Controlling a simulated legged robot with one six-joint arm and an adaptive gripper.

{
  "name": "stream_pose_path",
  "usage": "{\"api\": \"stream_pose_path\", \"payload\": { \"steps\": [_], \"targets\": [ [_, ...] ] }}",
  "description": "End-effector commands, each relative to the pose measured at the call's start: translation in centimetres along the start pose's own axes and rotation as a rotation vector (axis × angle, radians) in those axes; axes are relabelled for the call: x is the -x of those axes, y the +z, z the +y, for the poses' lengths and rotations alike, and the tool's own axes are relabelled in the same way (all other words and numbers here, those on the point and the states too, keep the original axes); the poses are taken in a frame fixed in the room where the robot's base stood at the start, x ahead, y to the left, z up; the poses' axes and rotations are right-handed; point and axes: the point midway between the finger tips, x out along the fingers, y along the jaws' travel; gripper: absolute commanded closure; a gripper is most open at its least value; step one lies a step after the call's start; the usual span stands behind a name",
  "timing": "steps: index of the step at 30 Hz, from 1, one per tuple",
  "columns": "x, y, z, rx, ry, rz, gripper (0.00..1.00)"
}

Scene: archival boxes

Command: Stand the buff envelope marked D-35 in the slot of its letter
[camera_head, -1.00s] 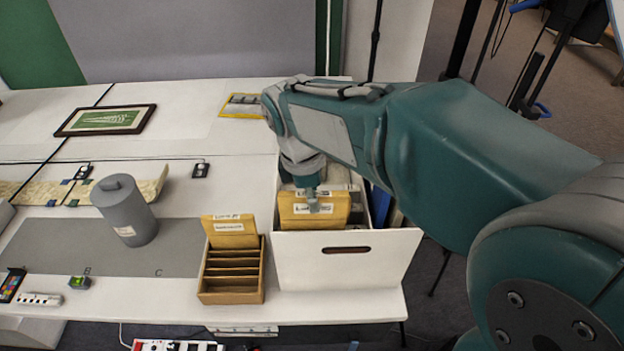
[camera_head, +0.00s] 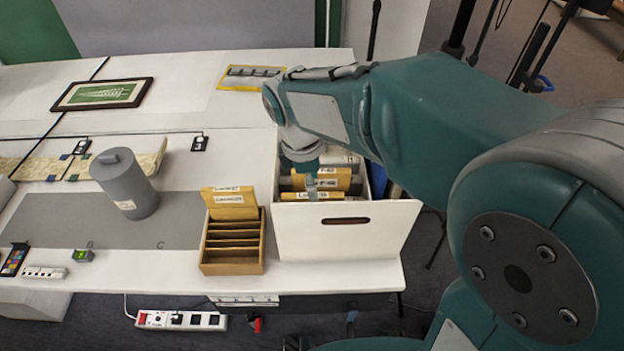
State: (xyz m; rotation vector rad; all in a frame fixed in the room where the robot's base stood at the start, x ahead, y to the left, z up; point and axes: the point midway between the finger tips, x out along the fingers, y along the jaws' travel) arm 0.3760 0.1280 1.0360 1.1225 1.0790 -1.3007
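My gripper (camera_head: 312,188) points down into the white box (camera_head: 345,237) at its front wall. Its narrow fingers look shut on the top edge of the front buff envelope (camera_head: 330,194), which stands mostly hidden behind that wall. Its label is too small to read surely, so I cannot tell whether it is D-35. Another buff envelope (camera_head: 338,184) with a white label stands just behind it. A small wooden slotted box (camera_head: 233,268) stands to the left, with thin dividers and buff labelled cards at its back.
A grey cylinder (camera_head: 128,190) stands on the grey mat (camera_head: 55,222) marked with letters. A framed green picture (camera_head: 102,94) and a yellow-edged sheet (camera_head: 250,78) lie farther back. A power strip (camera_head: 182,320) lies below the table's front edge.

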Motion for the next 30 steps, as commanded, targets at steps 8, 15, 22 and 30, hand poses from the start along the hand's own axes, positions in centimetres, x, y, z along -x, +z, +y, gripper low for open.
{"api": "stream_pose_path", "payload": {
  "steps": [8, 15, 22, 30],
  "targets": [
    [0.3, 0.0, 0.0, 0.0, 0.001, 0.001, 0.38],
    [4.3, -0.1, 0.1, 0.0, 0.005, 0.003, 0.38],
    [9.0, -0.2, 0.1, 0.0, 0.002, 0.001, 0.38],
    [11.9, -0.2, 0.1, 0.0, 0.0, -0.001, 0.38]
  ]
}}
